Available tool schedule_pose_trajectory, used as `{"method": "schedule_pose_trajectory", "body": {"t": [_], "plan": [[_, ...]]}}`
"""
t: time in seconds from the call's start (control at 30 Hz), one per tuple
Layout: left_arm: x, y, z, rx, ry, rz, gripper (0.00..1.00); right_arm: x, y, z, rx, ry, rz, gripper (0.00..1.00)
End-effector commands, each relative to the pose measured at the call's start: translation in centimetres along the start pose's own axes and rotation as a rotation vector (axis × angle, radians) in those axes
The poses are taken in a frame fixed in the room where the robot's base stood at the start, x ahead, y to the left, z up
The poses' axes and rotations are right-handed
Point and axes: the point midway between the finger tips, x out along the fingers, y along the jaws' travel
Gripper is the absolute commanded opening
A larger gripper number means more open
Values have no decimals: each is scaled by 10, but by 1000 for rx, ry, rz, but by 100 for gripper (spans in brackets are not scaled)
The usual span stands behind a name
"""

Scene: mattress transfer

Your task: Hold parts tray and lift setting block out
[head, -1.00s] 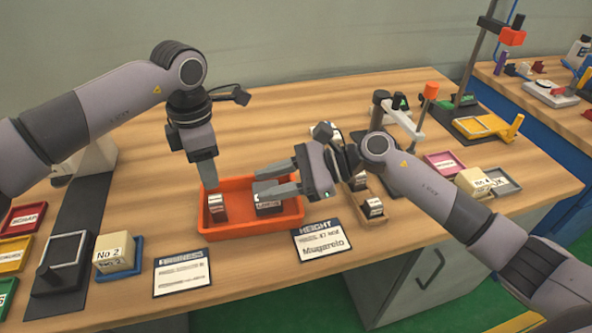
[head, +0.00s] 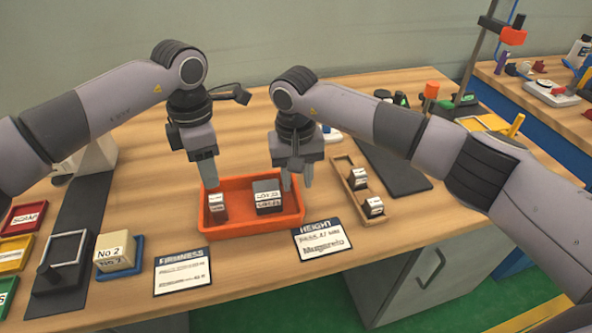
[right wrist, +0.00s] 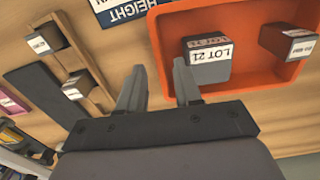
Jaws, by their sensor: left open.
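The orange parts tray (head: 250,228) sits on the wooden bench and also shows in the right wrist view (right wrist: 164,48). It holds a small dark block with a white label (head: 218,209) and a larger dark block (head: 268,199), labelled LOT 21 in the right wrist view (right wrist: 209,70). Which is the setting block I cannot tell. My left gripper (head: 209,182) is open, pointing down at the tray's back left rim; its exact contact is unclear. My right gripper (head: 298,186) is open and empty, its fingers (right wrist: 157,78) appearing either side of the tray's right wall.
A wooden rack with small labelled blocks (head: 351,187) stands right of the tray. A FIRMNESS card (head: 182,271) and a HEIGHT card (head: 321,240) lie in front. A No 2 block (head: 115,250) and a dark fixture (head: 60,265) are at left.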

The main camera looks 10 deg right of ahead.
Motion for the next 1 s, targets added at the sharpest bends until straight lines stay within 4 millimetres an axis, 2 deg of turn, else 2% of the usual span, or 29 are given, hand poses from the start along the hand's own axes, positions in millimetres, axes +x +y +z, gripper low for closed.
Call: {"method": "schedule_pose_trajectory", "body": {"t": [0.1, 0.3, 0.5, 0.73, 0.83, 0.97, 1.0], "plan": [[0, 0, 0, 0, 0, 0, 43, 20, 0, 1, 1, -4, -3, 34], [0, 0, 0, 0, 0, 0, 43, 46, -1, 1, 3, -4, -4, 34], [0, 0, 0, 0, 0, 0, 43, 56, -1, 1, 2, -1, -5, 34], [0, 0, 0, 0, 0, 0, 43, 56, -1, 0, 3, -1, -5, 34], [0, 0, 0, 0, 0, 0, 43, 56, -1, 0, 3, -1, -5, 2], [0, 0, 0, 0, 0, 0, 43, 56, -1, 0, 3, -1, -5, 0], [0, 0, 0, 1, 0, 0, 56, 56, -1, 0, 3, -1, -5, 0]]}}
